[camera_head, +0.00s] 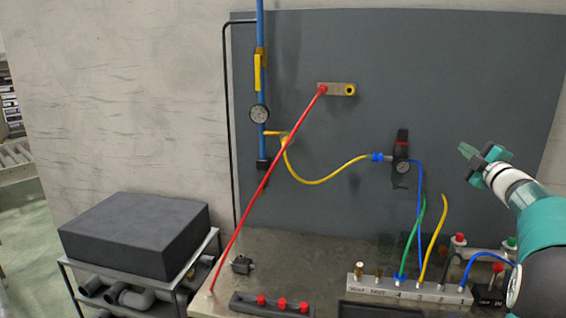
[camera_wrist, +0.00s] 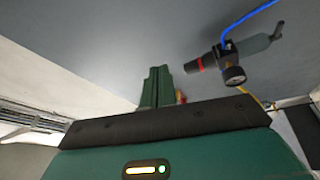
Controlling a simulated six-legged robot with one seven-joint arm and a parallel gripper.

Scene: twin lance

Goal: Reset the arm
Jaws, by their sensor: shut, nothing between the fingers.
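My gripper (camera_head: 467,151) is at the right of the head view, raised above the bench and in front of the grey panel. Its green fingers point up and to the left. In the wrist view the two fingers (camera_wrist: 157,86) stand side by side, shut, with nothing held. The black regulator with a gauge (camera_head: 401,160) is left of my gripper and apart from it; it also shows in the wrist view (camera_wrist: 232,64), right of the fingers.
A red lance (camera_head: 266,180) leans from the bench to a bracket (camera_head: 340,89) on the panel (camera_head: 450,60). A manifold (camera_head: 410,290) with coloured hoses stands on the bench below my arm. A blue pipe (camera_head: 260,90) with a gauge is at left. A dark block (camera_head: 135,235) sits on a cart.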

